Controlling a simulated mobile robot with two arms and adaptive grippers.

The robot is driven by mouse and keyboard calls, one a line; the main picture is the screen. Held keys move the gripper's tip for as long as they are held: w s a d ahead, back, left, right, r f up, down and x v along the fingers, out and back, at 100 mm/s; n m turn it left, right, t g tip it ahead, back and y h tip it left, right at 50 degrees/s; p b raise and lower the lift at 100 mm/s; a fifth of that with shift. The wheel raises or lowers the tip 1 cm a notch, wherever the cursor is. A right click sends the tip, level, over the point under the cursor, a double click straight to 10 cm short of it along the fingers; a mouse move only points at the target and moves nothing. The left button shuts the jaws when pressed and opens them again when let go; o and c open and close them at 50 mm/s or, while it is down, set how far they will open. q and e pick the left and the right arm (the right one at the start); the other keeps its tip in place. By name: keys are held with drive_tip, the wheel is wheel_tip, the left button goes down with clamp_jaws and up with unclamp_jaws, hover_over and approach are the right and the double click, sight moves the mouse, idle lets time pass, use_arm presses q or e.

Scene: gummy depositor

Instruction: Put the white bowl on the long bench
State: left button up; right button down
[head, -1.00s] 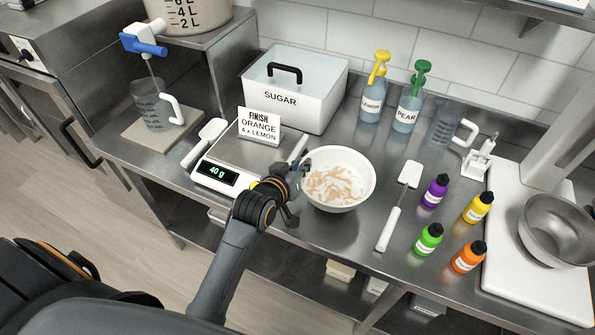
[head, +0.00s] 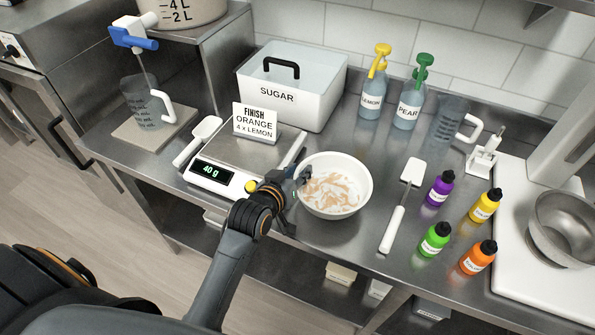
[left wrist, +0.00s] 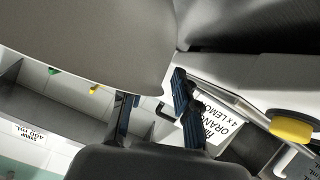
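The white bowl (head: 350,207), with pale orange pieces in it, is upright just right of the scale in the head view. Its underside fills the upper left of the left wrist view (left wrist: 90,40). My left gripper (head: 298,182) is at the bowl's left rim, its fingers closed about the rim. In the left wrist view one fingertip is partly hidden by the bowl. The bowl is over the steel long bench (head: 345,240); I cannot tell whether it touches the surface. My right gripper is not in view.
The scale (head: 222,178) reads 40 g and carries a sign card (head: 255,123). The sugar bin (head: 290,95) and pump bottles (head: 409,100) are behind.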

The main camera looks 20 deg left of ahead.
use_arm(q)
drive_tip(key=shift+r, duration=0.1)
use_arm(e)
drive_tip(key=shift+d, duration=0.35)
use_arm(q)
drive_tip(key=shift+s+r, duration=0.1)
drive_tip(key=shift+s, duration=0.1)
drive_tip(key=b+v, duration=0.1)
drive_tip(key=v, duration=1)
drive_tip(key=shift+s+r+b, duration=0.15)
drive_tip(key=shift+s+b, duration=0.15)
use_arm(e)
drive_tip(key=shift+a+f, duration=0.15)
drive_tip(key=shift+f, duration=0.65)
